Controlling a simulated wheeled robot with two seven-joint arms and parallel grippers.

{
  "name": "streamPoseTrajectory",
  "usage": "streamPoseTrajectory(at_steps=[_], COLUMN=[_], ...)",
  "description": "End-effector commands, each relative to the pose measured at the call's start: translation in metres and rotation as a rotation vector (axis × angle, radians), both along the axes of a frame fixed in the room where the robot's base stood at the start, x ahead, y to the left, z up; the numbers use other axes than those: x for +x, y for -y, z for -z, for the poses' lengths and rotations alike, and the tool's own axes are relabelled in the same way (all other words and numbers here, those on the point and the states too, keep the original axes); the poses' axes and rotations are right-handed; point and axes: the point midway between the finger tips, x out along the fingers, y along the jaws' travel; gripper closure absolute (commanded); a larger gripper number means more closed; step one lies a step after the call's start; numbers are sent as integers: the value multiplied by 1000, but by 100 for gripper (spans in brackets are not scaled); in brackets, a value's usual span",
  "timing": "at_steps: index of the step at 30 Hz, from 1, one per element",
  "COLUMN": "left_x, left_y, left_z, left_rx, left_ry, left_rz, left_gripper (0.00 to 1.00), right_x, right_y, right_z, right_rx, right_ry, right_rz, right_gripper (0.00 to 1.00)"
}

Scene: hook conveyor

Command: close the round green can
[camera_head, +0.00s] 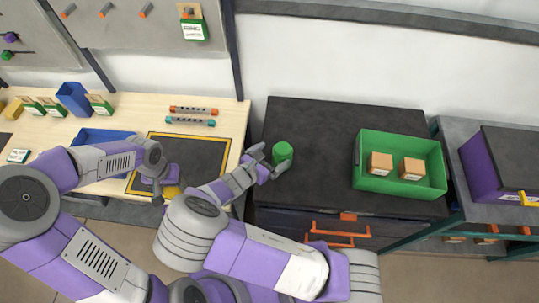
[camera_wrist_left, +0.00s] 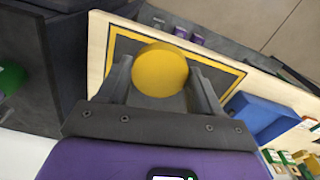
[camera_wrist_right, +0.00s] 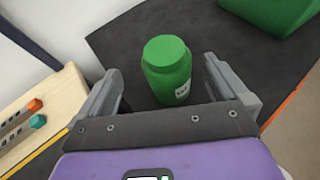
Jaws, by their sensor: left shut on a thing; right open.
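A round green can (camera_head: 283,151) with a small white label stands upright on the dark cabinet top. In the right wrist view the can (camera_wrist_right: 168,75) shows a plain, smooth green top. My right gripper (camera_head: 271,161) is open, with its fingers on either side of the can and gaps showing between. My left gripper (camera_head: 166,188) is shut on a round yellow piece (camera_wrist_left: 160,70) over the black mat on the wooden table. In the head view the yellow piece (camera_head: 173,191) is partly hidden by the gripper. Its underside is hidden.
A green bin (camera_head: 362,162) with two cardboard boxes stands right of the can on the cabinet (camera_head: 320,120). A yellow-edged black mat (camera_head: 205,150), blue bins and small boxes occupy the table. A purple box (camera_head: 480,165) stands far right.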

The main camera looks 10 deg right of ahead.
Motion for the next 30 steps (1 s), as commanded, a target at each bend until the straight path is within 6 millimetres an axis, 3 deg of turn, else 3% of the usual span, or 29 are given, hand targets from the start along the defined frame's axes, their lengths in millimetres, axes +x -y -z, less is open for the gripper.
streamPoseTrajectory(at_steps=[6,18,30], left_x=[0,0,0], left_y=[0,0,0], left_z=[-1,-1,-4], left_rx=[0,0,0], left_ry=[0,0,0], left_rz=[0,0,0], left_gripper=[64,64,64], right_x=[16,19,41], right_y=[19,23,59], right_z=[11,13,35], right_rx=[0,-2,-1], right_ry=[0,-1,-1], right_rz=[-1,-1,0], right_gripper=[0,0,0])
